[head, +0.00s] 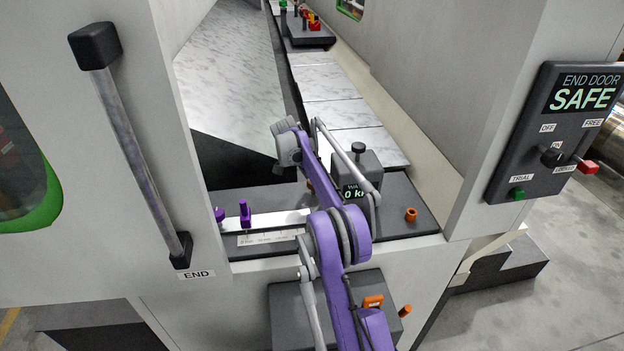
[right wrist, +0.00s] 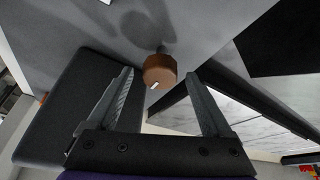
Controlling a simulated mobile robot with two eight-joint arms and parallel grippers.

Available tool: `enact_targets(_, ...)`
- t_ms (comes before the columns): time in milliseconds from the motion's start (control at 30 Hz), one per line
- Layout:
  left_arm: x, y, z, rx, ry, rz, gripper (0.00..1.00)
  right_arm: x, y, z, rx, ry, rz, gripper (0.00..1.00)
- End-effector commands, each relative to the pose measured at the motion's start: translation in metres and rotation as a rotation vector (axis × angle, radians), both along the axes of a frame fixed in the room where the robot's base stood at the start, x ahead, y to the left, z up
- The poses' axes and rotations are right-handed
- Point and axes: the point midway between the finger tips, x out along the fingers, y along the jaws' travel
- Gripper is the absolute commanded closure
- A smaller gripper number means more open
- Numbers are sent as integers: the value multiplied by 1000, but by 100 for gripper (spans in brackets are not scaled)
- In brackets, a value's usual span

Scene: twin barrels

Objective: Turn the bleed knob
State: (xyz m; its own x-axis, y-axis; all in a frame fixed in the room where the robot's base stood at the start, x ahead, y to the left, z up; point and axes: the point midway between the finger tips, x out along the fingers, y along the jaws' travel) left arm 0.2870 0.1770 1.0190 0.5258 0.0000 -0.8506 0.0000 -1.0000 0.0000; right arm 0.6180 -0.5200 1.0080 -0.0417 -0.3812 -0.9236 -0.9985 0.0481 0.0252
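An orange-brown round knob (right wrist: 161,66) with a short white mark on its face shows in the right wrist view, on a stem from a grey surface. My right gripper (right wrist: 158,76) is open. Its two fingers stand one on each side of the knob in that picture; I cannot tell how far apart they are in depth, and no contact shows. In the head view my purple right arm reaches into the bay, and its fingertips are hidden. A small orange piece (head: 310,185) shows partly behind that arm; I cannot tell whether it is this knob. My left gripper is out of view.
A grey block with a black knob (head: 358,148) stands behind my arm. Purple clamps (head: 244,212) on a white bar and an orange ring (head: 411,215) sit on the dark ledge. A door handle (head: 140,150) is left, an END DOOR panel (head: 560,130) right.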

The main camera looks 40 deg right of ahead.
Motion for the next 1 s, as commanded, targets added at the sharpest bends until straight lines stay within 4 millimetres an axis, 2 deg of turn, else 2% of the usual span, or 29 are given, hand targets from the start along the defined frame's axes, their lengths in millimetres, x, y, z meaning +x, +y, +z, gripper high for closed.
enact_targets(267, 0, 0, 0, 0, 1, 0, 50, 0, 3, 7, 0, 0, 1, 16)
enact_targets(700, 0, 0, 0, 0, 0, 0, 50, 4, 34, 81, 0, 0, 1, 16)
enact_targets(833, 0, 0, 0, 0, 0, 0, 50, 5, 39, 94, 0, 0, 1, 16)
enact_targets(1000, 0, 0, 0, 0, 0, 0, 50, 5, 42, 100, 0, 0, 0, 16)
